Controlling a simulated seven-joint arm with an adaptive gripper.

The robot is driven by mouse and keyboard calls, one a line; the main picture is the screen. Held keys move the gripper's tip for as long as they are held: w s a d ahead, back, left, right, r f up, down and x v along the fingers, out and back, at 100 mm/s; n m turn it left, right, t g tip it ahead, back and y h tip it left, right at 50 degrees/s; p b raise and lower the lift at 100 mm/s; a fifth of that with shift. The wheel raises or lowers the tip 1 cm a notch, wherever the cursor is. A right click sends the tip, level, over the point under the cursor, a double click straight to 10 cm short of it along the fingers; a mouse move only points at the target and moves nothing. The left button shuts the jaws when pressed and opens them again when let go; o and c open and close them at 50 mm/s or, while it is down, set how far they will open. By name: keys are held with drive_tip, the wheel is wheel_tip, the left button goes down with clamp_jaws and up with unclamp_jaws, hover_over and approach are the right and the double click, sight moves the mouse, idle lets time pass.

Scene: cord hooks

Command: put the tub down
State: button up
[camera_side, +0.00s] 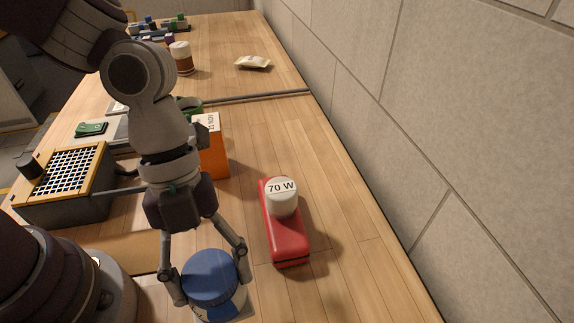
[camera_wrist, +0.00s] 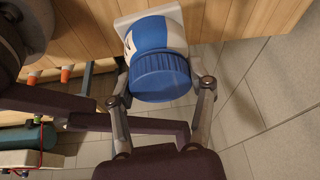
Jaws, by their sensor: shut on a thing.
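The tub has a ribbed blue lid (camera_side: 209,277) and a white and blue body (camera_side: 222,308) at the bottom of the side view. It also shows in the wrist view (camera_wrist: 160,76), lid toward the camera. My gripper (camera_side: 208,281) is shut on the tub, one finger at each side of it. The gripper shows in the wrist view as well (camera_wrist: 161,90). A pale square pad (camera_wrist: 127,22) lies under or behind the tub, close to the table edge. I cannot tell whether the tub's base touches it.
A red block with a white knob marked "70 W" (camera_side: 287,232) stands right of the tub. Behind are an orange box (camera_side: 214,158) and a grid-topped box (camera_side: 72,172). A wall (camera_side: 440,120) borders the wooden table (camera_side: 330,220). The floor (camera_wrist: 265,120) shows beyond the table edge.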

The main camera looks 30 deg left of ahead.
sight(204, 317)
drive_tip(key=shift+s+a+f+m+y, duration=0.15)
drive_tip(key=shift+s+f+m, duration=0.1)
drive_tip(key=shift+s, duration=0.15)
drive_tip(key=shift+s+a+f+m+y, duration=0.15)
drive_tip(key=shift+s+m, duration=0.15)
drive_tip(key=shift+s, duration=0.15)
drive_tip(key=shift+s+a+f+m, duration=0.15)
drive_tip(key=shift+s+f+m, duration=0.1)
drive_tip(key=shift+s, duration=0.15)
wheel_tip(204, 317, down, 7)
drive_tip(key=shift+r, duration=0.15)
drive_tip(key=o, duration=1.2)
